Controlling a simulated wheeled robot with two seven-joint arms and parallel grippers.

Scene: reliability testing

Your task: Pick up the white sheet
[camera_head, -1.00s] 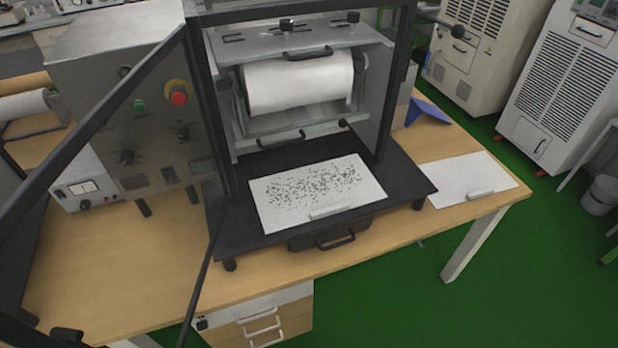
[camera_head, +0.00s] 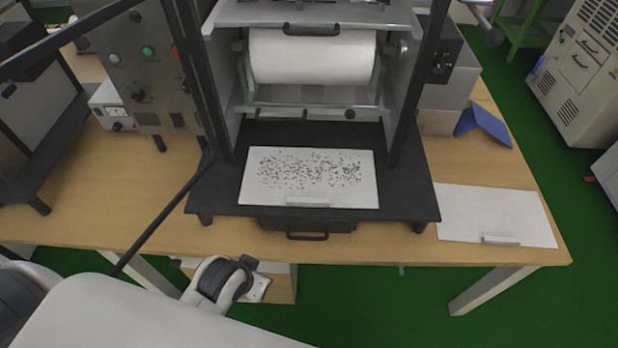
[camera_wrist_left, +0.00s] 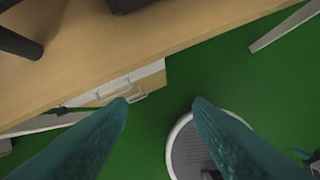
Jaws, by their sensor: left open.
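A white sheet (camera_head: 308,176) with dark specks lies flat on the black platform (camera_head: 205,196) of the machine. It has a small light grip bar at its front edge. A second, blank white sheet (camera_head: 490,212) lies on the table to the right, with a similar bar at its front edge. My left gripper (camera_wrist_left: 162,102) is open and empty in the left wrist view, its two teal fingers apart above the green floor by the table's front edge. Neither sheet shows in that view. In the head view my arm is at the lower left, and no fingers show.
The machine's dark frame posts and open door stand around the speckled sheet, with a white roller (camera_head: 312,57) above it. A blue wedge (camera_head: 484,122) lies behind the blank sheet. The wooden table (camera_head: 150,222) has drawers beneath. Space above the blank sheet is clear.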

